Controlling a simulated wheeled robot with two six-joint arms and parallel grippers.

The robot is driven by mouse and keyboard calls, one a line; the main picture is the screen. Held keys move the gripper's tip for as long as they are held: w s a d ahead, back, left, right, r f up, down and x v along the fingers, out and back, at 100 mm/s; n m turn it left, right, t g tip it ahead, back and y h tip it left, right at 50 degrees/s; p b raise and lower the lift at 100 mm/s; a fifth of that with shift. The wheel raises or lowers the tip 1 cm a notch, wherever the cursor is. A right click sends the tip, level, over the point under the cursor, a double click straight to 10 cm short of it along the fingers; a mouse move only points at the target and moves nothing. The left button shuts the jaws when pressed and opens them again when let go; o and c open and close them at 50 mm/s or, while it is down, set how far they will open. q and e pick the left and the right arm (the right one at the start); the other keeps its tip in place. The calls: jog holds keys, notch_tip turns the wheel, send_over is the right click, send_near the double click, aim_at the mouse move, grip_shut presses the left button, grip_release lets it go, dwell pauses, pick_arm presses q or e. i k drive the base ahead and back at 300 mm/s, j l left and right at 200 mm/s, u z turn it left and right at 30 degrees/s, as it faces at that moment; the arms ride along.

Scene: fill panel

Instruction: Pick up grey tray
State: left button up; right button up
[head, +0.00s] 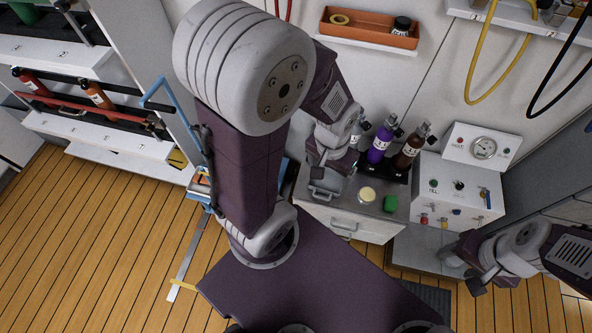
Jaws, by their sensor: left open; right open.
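The grey tray (327,187) appears to be the small grey dish at the left end of the metal counter top (345,207); part of it is hidden behind my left gripper. My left gripper (331,165) is open, pointing down just above or at the tray. I cannot tell whether the fingers touch it. My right gripper (462,265) is open and empty at the lower right, in front of the gauge cabinet and well away from the tray.
A purple bottle (379,146) and a brown bottle (408,152) stand behind. The gauge panel cabinet (457,190) is to the right. The wood floor (90,240) is clear at left.

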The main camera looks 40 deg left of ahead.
aim_at(332, 183)
jog(key=u, duration=1.05)
jog(key=l+u, duration=0.75)
jog(key=k+l+u, duration=0.15)
jog(key=u, duration=0.25)
jog(key=k+l+u, duration=0.15)
jog(key=l+u, duration=0.25)
